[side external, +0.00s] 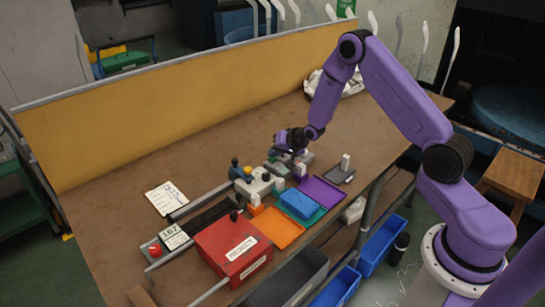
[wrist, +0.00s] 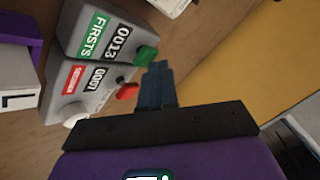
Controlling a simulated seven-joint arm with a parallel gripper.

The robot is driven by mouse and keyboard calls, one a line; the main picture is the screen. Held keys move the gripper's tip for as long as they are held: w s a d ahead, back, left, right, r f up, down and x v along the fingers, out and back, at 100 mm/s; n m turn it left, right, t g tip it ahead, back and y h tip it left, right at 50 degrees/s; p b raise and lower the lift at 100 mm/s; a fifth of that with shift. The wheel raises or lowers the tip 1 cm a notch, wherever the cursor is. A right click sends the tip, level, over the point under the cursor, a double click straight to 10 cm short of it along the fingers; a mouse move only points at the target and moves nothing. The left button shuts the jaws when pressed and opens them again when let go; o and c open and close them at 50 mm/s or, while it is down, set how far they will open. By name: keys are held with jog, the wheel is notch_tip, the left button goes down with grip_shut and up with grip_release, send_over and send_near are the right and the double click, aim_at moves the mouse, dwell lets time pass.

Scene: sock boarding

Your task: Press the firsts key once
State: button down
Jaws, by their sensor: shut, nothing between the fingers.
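The firsts counter (wrist: 98,34) is a grey box with a green FIRSTS label, a display reading 0013 and a green key (wrist: 147,54) on its right side. Beside it is a similar counter (wrist: 82,88) with a red label, 0001 and a red key (wrist: 127,91). My gripper (wrist: 157,68) is shut and empty; its fingertips appear just below the green key and right of the red key. Contact cannot be told. In the side view my gripper (side external: 293,153) is low over the grey counters, which it partly hides.
A purple tray (side external: 322,191), a blue stack (side external: 299,203), an orange tray (side external: 277,227) and a red box (side external: 233,248) line the table's near side. A yellow panel (side external: 170,103) stands along the back. The brown table (side external: 135,160) is bare at the back left.

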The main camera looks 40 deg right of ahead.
aim_at(275, 159)
jog(key=shift+r, duration=1.05)
notch_tip(275, 159, up, 5)
dwell(0.4)
dwell(0.5)
